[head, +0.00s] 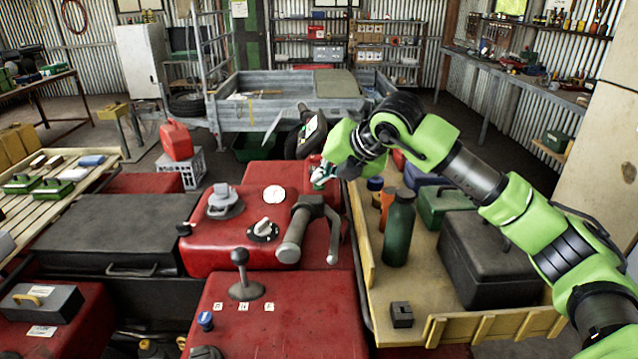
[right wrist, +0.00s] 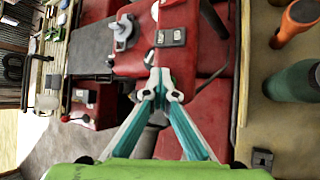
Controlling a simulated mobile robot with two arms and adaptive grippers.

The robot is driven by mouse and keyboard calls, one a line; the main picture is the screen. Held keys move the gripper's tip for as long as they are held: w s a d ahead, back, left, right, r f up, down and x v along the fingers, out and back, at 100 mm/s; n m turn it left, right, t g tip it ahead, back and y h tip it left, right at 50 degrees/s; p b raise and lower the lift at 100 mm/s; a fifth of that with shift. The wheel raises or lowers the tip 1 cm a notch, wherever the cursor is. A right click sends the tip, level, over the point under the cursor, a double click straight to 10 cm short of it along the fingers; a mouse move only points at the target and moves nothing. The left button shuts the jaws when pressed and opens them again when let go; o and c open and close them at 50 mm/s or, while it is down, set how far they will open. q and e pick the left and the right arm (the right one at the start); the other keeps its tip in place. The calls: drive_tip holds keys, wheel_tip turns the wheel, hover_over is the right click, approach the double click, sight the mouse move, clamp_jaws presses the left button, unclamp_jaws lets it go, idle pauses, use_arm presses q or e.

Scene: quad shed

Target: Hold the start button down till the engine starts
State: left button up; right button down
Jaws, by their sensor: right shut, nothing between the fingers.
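The quad's red body (head: 230,245) fills the middle of the head view. Its controls include a white round dial (head: 273,193), a black dial (head: 262,230), a grey handlebar grip (head: 292,245) with a lever, and a blue knob (head: 205,320). I cannot tell for sure which control is the start button. My right gripper (head: 322,181) is over the far right part of the red body. In the right wrist view my right gripper (right wrist: 160,86) is shut and empty. A dark plate with two pale patches (right wrist: 170,37) lies beyond its fingertips; contact is unclear. My left gripper is not in view.
A wooden tray (head: 375,320) on the right holds a green bottle (head: 398,228), a dark case (head: 485,260) and a small grey block (head: 401,315). A gear lever (head: 240,270) stands up near the front. A red can (head: 176,140) stands on a crate (head: 183,170) behind left.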

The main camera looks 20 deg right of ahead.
sight(322, 186)
idle(0.4)
drive_tip(key=shift+r+p, duration=0.35)
drive_tip(key=shift+r, duration=0.55)
drive_tip(key=shift+r, duration=0.1)
drive_tip(key=shift+r+p, duration=1.3)
drive_tip(key=shift+r, duration=1.15)
drive_tip(key=shift+f, duration=0.1)
